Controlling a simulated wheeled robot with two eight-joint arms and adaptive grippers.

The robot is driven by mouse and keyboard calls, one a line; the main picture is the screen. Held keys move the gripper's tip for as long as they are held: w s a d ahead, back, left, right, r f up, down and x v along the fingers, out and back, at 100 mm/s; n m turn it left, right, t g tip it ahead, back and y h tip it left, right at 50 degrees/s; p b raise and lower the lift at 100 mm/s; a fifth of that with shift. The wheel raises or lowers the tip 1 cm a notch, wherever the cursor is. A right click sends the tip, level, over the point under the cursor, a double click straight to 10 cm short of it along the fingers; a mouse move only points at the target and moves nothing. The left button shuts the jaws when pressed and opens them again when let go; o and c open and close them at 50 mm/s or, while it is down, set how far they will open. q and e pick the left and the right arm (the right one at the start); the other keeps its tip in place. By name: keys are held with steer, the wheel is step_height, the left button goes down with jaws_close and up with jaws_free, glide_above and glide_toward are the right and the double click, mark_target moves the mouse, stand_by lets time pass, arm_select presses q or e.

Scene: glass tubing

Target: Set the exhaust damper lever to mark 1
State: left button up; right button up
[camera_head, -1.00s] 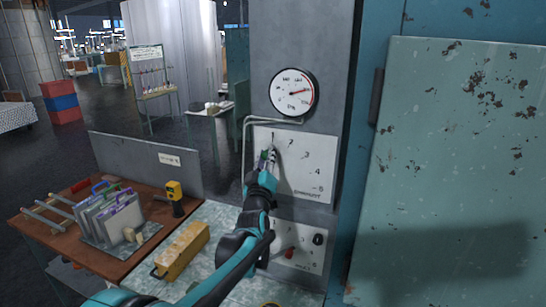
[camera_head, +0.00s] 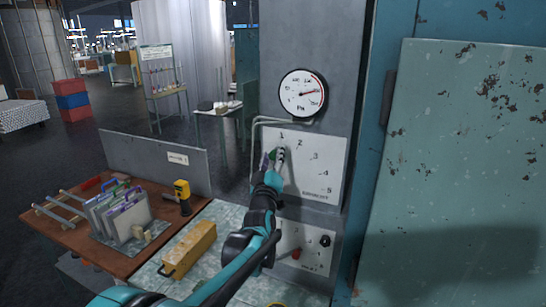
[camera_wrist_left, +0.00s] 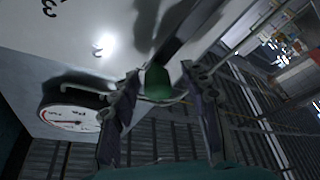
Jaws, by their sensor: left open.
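The damper plate (camera_head: 327,165) is white, with marks 1 to 5 along an arc. Mark 1 (camera_head: 281,134) is at its upper left. My left gripper (camera_head: 273,157) is just below mark 1, in front of the plate's upper left part, and hides much of the lever there. In the left wrist view the lever's green knob (camera_wrist_left: 158,83) sits between the two open fingers of this gripper (camera_wrist_left: 165,95). I see a gap beside the knob; it does not look clamped. The exact mark the lever points at is hard to read. My right gripper is not in view.
A round gauge (camera_head: 302,93) is above the plate, with a thin pipe (camera_head: 256,140) along the plate's left edge. A lower panel (camera_head: 312,258) has a red knob and a black knob. A worn cabinet door (camera_head: 460,160) stands right. A yellow box (camera_head: 190,249) lies on the bench.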

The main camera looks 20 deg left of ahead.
arm_select(q)
steer(key=v, duration=1.2)
steer(key=s+d+f+m+g+h+b, duration=0.2)
steer(key=s+d+f+m+g+b, duration=0.15)
steer(key=f, duration=0.55)
steer(key=s+d+f+m+g+h+b, duration=0.25)
steer(key=s+d+f+b, duration=0.2)
steer(key=f, duration=0.45)
steer(key=s+f+m+g+b, duration=0.5)
steer(key=s+f+g+b, duration=0.2)
steer(key=s+f, duration=1.1)
step_height(320, 180, down, 3)
steer(key=shift+s+d+f+g, duration=0.1)
steer(key=shift+s+d+g, duration=0.15)
steer(key=shift+d+g, duration=0.2)
